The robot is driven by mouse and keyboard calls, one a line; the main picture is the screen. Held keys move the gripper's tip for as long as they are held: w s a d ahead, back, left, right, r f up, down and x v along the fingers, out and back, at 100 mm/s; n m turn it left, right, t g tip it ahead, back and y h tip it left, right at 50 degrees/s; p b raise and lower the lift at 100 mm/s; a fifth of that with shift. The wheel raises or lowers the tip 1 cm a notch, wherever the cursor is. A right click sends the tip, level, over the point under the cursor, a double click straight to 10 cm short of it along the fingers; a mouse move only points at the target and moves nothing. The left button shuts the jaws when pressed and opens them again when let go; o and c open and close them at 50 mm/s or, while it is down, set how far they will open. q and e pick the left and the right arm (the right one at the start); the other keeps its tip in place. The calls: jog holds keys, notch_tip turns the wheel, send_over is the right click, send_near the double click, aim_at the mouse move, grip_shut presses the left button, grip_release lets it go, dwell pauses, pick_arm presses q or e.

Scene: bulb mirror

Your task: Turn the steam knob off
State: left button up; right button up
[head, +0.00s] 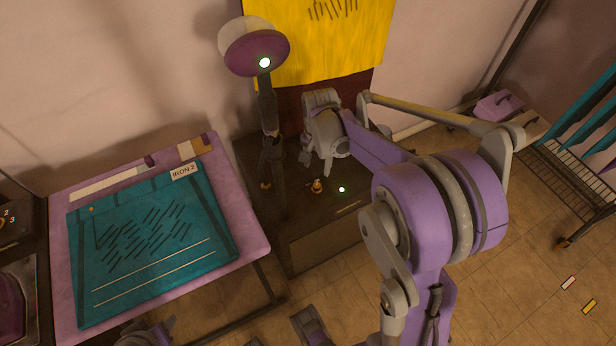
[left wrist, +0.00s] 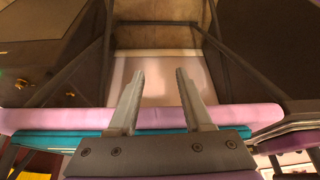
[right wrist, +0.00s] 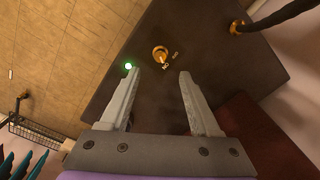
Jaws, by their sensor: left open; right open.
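The steam knob (head: 317,186) is a small brass knob on top of a dark cabinet (head: 300,258). It also shows in the right wrist view (right wrist: 160,54), with small light lettering beside it, one part apparently ON seen upside down. My right gripper (head: 316,164) is open and empty above the cabinet. In the right wrist view the knob appears just beyond the gap between the fingertips (right wrist: 159,72), apart from both. A green-white light (head: 341,189) glows near the knob. My left gripper (left wrist: 160,74) is open and empty near the pink ironing table.
The pink table (head: 255,235) with a teal IRON 2 sheet (head: 150,235) stands left of the cabinet.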

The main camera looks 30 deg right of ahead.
aim_at(317, 185)
jog(key=shift+m, duration=0.3)
jog(key=f, duration=0.4)
jog(key=f+b, duration=0.1)
jog(key=f, duration=0.3)
jog(key=w+d+f+b, duration=0.1)
jog(key=f, duration=0.2)
jog(key=shift+f, duration=0.4)
pick_arm(q)
notch_tip(317, 185, down, 2)
jog(key=shift+w+f, duration=0.15)
pick_arm(e)
grip_shut()
